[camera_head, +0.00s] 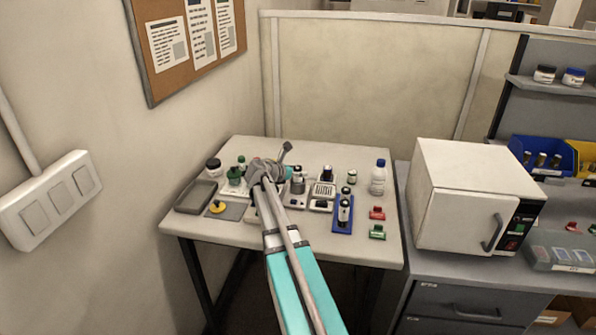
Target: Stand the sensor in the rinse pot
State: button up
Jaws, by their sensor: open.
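My gripper (286,149) is small in the head view, held over the back middle of the white table (240,234); I see nothing between its jaws. My arm covers the middle of the table. I cannot tell which object is the sensor. Small dark upright pieces stand in a grey-white device (298,190) and in a pale holder (328,174), just right of my arm. I cannot pick out the rinse pot for certain. A dark-lidded jar (213,168) stands at the back left, and small lidded jars (351,177) stand right of the holder.
A grey tray (180,208), a yellow piece (217,207) and green-topped items (235,176) lie left. A blue rack (335,226), a white bottle (378,179), and red (377,213) and green (377,232) pieces stand right. A white oven (450,205) adjoins; a partition (365,80) stands behind.

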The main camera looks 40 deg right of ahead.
jog(key=shift+r, duration=0.1)
jog(key=shift+a+r, duration=0.1)
jog(key=p+v, duration=0.5)
jog(key=v, duration=0.6)
jog(key=shift+a, duration=0.4)
jog(key=shift+s+r, duration=0.1)
dwell(0.4)
jog(key=s+a+f+m+y, duration=0.2)
jog(key=a+m, duration=0.1)
jog(key=a, duration=0.1)
jog(key=s+a+f+m+y, duration=0.2)
jog(key=a+f+m, duration=0.1)
jog(key=a, duration=0.2)
jog(key=s+a+f+m+y, duration=0.2)
jog(key=a+f+m, duration=0.1)
jog(key=a+m, duration=0.1)
jog(key=shift+s+a+y, duration=0.3)
jog(key=shift+s+a, duration=0.05)
jog(key=shift+a, duration=0.4)
jog(key=s+a+f+m+y, duration=0.1)
jog(key=s+a+m+y, duration=0.2)
jog(key=a, duration=0.5)
jog(key=s+a+f+m+g+y, duration=0.1)
jog(key=s+a+f+m+y, duration=0.1)
jog(key=s+a+m, duration=0.4)
jog(key=a+y, duration=0.1)
jog(key=a, duration=0.2)
jog(key=shift+f+g+y, duration=0.25)
jog(key=shift+g+y, duration=0.05)
jog(key=shift+y, duration=0.1)
